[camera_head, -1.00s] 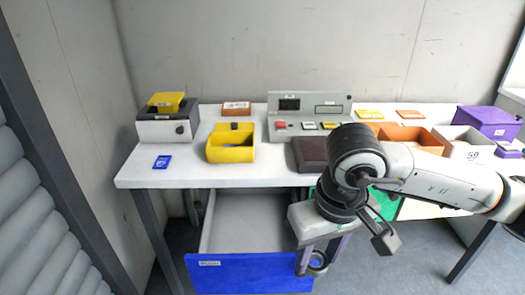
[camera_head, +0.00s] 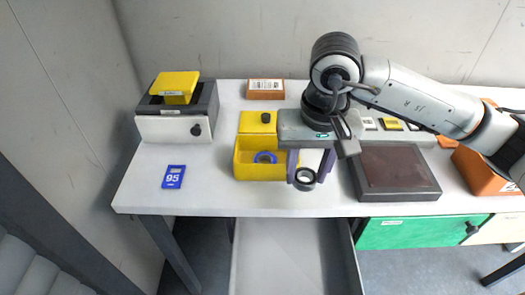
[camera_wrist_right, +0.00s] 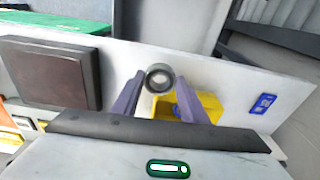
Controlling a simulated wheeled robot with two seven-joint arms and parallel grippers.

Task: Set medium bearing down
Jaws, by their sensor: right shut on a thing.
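The medium bearing, a dark ring with a pale inner rim (camera_head: 305,178), is between the purple fingertips of my right gripper (camera_head: 308,171). The gripper is shut on it, just right of the yellow bin (camera_head: 262,172), over the white table near its front edge. The bearing also shows in the right wrist view (camera_wrist_right: 159,77), between the finger ends, with the yellow bin behind it. I cannot tell whether it touches the tabletop. My left gripper is not in view.
A blue ring (camera_head: 265,157) lies in the yellow bin. A dark brown pad (camera_head: 396,172) is right of the gripper. A blue "95" card (camera_head: 173,177) lies left, with bare white tabletop (camera_head: 210,185) beside it. An open drawer (camera_head: 290,265) is below the table.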

